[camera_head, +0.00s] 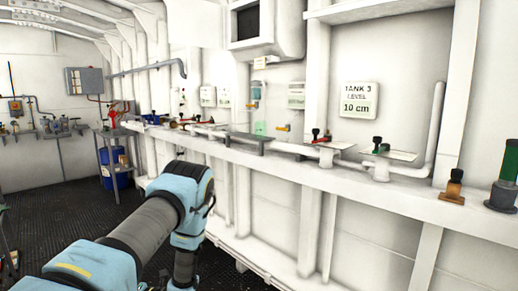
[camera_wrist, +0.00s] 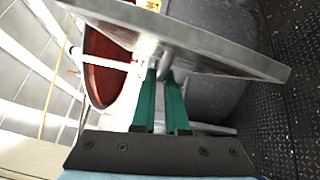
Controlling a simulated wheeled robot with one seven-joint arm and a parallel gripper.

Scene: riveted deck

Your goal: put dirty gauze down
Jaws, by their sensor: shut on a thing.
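In the wrist view my gripper (camera_wrist: 165,75) has two green fingers reaching up toward a flat pale-grey slab (camera_wrist: 225,58). The fingertips are shut on a short grey stub under the slab's middle. In the head view my arm reaches down at the lower left; the gripper and the held thing are out of sight there.
A dark red round thing (camera_wrist: 100,72) lies left of the fingers. Dark floor (camera_head: 70,178) is open at left.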

